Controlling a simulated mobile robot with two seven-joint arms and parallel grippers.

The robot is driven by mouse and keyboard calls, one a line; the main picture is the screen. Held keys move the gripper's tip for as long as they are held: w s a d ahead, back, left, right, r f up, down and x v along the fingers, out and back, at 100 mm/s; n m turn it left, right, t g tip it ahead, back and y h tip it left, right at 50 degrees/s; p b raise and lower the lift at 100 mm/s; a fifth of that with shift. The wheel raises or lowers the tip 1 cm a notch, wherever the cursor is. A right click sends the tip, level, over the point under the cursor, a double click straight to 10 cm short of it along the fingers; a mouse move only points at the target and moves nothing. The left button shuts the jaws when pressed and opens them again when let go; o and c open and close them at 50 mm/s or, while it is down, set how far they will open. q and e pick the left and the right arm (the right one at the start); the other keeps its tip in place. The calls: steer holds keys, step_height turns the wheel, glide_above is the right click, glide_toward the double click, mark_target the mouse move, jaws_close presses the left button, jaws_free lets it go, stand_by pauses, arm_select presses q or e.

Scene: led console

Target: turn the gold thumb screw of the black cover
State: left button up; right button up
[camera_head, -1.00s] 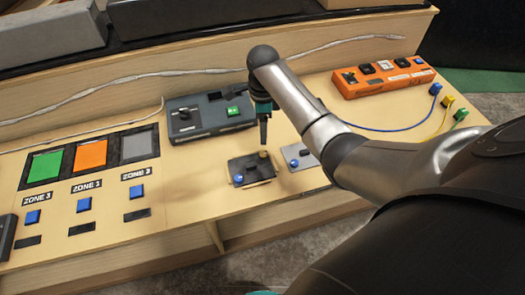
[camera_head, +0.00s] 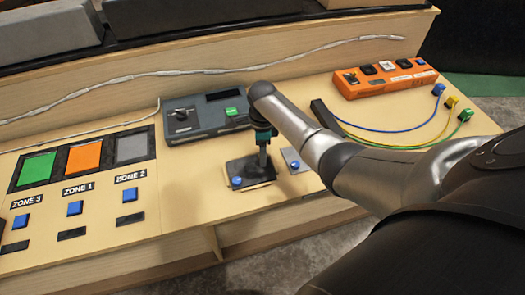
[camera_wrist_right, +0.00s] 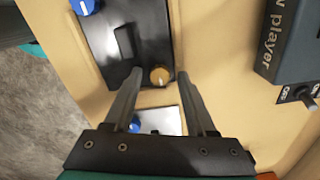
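The black cover (camera_head: 250,171) lies flat on the wooden desk, with a blue knob (camera_head: 237,181) at its near left corner. In the right wrist view the black cover (camera_wrist_right: 125,40) shows its gold thumb screw (camera_wrist_right: 159,76) at one corner. My right gripper (camera_head: 263,155) points down at the cover and hides the screw in the head view. In the wrist view my right gripper (camera_wrist_right: 160,74) is open, its fingertips on either side of the gold screw, with a visible gap at each side. My left gripper is out of view.
A silver plate (camera_head: 301,158) with a blue knob lies right beside the cover. A grey player box (camera_head: 205,118) stands behind. An orange box (camera_head: 385,78) with coloured cables is at the back right.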

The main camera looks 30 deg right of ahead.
jaws_close()
stand_by(0.5)
